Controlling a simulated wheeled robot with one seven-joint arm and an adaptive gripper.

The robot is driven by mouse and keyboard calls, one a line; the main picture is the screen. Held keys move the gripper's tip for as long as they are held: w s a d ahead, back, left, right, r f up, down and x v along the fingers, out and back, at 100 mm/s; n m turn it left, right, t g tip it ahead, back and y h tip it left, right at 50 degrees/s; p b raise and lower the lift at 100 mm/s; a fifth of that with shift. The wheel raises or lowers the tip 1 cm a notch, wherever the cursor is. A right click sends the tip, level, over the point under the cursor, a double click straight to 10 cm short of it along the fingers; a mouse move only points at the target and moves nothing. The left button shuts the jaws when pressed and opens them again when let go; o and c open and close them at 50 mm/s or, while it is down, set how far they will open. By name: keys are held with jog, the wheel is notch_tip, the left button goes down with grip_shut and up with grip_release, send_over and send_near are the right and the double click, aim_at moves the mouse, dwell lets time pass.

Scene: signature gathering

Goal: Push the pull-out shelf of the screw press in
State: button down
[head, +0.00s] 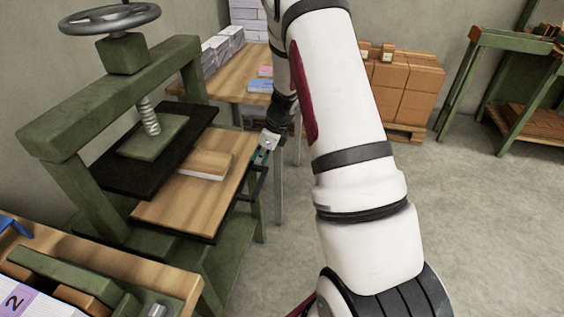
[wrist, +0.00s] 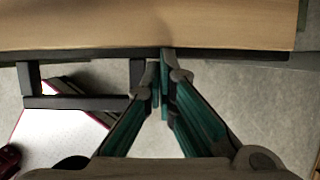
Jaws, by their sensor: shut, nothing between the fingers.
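The screw press (head: 115,140) is a green frame with a handwheel and a screw, at the left of the head view. Its pull-out shelf (head: 185,210) is a wooden board with a dark edge, sticking out to the right from under the black plate. A black bar handle (head: 256,187) is on the shelf's front edge; it also shows in the wrist view (wrist: 75,102). My gripper (head: 262,152) is shut and empty at that front edge, beside the handle. In the wrist view, the fingertips (wrist: 160,72) meet the shelf's dark edge in the picture; I cannot tell if they touch.
A wood-topped block (head: 205,165) lies on the shelf. A table with paper stacks (head: 240,75) stands behind, with cardboard boxes (head: 400,90) farther right. A workbench (head: 150,262) is at the lower left. The floor (head: 490,210) at the right is clear.

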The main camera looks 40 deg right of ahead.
jog(key=w+a, duration=0.2)
jog(key=w, duration=0.1)
jog(key=w+a+b, duration=0.1)
jog(key=w+a, duration=0.2)
jog(key=w, duration=0.1)
jog(key=w+a, duration=0.3)
jog(key=shift+w+a, duration=0.15)
jog(key=shift+w, duration=0.2)
jog(key=shift+a, duration=0.1)
